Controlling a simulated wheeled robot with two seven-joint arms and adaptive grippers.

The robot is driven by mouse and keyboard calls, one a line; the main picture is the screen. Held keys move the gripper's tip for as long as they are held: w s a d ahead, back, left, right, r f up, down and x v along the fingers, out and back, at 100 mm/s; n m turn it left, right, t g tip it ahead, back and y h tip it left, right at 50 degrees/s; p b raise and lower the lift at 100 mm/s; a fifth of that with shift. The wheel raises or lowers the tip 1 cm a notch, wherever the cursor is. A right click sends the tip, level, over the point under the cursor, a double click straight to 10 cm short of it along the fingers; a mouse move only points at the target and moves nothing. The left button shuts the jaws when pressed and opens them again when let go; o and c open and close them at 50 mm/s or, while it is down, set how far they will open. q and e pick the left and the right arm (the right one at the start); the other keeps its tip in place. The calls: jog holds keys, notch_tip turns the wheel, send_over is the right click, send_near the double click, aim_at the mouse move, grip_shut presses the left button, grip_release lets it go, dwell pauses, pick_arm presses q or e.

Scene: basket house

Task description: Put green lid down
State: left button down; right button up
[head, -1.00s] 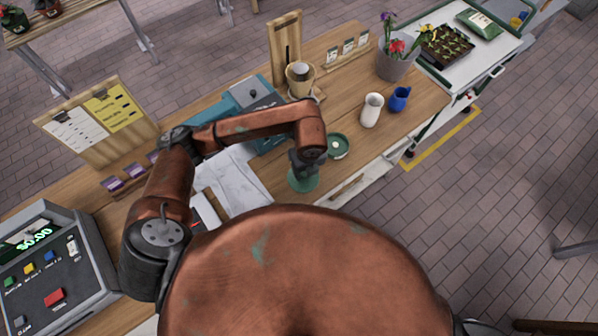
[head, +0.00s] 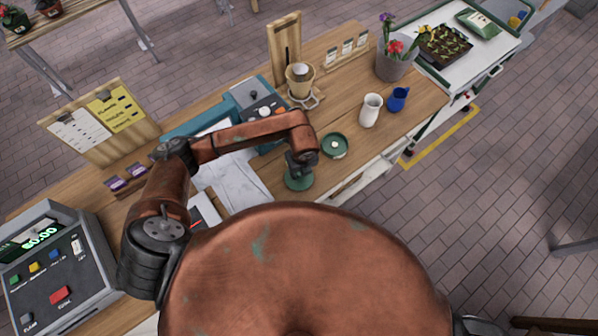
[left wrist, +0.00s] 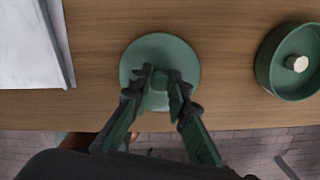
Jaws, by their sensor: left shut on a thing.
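The green lid (head: 297,183) is round and flat, near the counter's front edge. My left gripper (head: 299,168) is above it, pointing down. In the left wrist view the fingers (left wrist: 160,84) are closed around the lid's central knob, and the lid (left wrist: 160,45) lies flat over bare wood. I cannot tell whether its underside touches the counter. A second round green piece (head: 334,146) with a pale knob sits to its right, apart from it; it also shows in the left wrist view (left wrist: 268,68). My right gripper is not in view.
White papers (head: 236,185) lie left of the lid. A white vase (head: 371,110) and a blue jug (head: 398,99) stand farther right. A teal-and-grey machine (head: 252,98) is behind my arm. A cash register (head: 52,262) is at the left. The wooden counter (left wrist: 215,108) is bare around the lid.

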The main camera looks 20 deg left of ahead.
aim_at(301, 179)
pick_arm(q)
jog(key=c, duration=1.8)
grip_release()
jog(key=shift+c, duration=0.2)
jog(key=shift+r, duration=0.2)
notch_tip(301, 179, up, 12)
jog(key=s+b, duration=0.1)
jog(key=b, duration=0.1)
jog(key=shift+d+f, duration=0.15)
jog(key=shift+d, duration=0.3)
jog(key=shift+s, duration=0.1)
